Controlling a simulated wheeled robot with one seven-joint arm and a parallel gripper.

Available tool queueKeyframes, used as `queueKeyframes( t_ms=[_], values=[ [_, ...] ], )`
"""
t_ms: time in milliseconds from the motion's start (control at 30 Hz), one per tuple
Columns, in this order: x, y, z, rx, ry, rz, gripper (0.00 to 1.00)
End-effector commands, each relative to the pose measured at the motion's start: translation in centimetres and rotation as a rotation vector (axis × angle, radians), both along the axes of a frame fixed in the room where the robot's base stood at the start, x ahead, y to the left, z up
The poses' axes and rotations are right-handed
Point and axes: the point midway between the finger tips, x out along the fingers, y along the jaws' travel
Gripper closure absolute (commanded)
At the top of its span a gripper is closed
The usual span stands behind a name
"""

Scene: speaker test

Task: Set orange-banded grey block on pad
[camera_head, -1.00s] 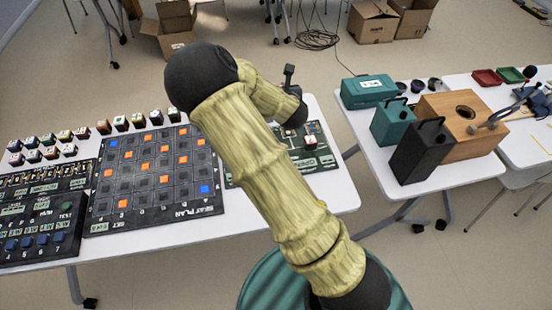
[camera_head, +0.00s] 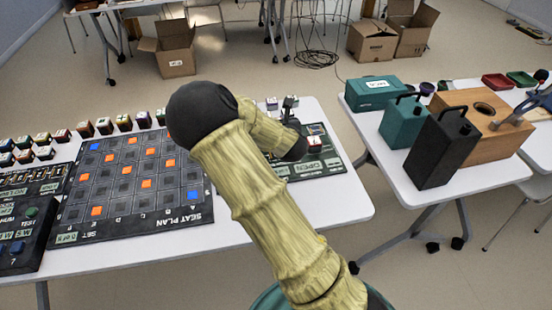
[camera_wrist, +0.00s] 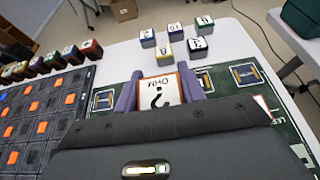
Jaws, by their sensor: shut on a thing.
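My gripper (camera_wrist: 158,92) has purple fingers and is shut on a block (camera_wrist: 160,89) with a white top, a dark mark and orange edging. The block's sides are mostly hidden. It is held over or near a green board (camera_wrist: 127,132) that carries framed square pads; one pad (camera_wrist: 103,100) is left of the block and another (camera_wrist: 246,75) is to the right. I cannot tell the block's height above the board. In the head view my arm hides the fingers and the held block; the green board (camera_head: 335,160) shows beside it.
Several small grey blocks with coloured bands (camera_wrist: 197,47) stand beyond the board. A red block with a white top (camera_head: 314,144) sits on it. A dark seat-plan grid (camera_head: 130,175) lies to the left. A second table holds a black case (camera_head: 444,150) and a wooden box (camera_head: 488,135).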

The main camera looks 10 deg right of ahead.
Motion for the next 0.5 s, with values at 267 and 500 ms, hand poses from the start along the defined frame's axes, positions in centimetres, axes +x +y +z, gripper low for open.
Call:
queueKeyframes(
  t_ms=[267, 500],
  values=[
    [0.0, 0.0, -0.9, -0.001, 0.003, 0.000, 0.84],
    [0.0, -0.1, -5.1, -0.001, 0.003, -0.001, 0.84]
  ],
)
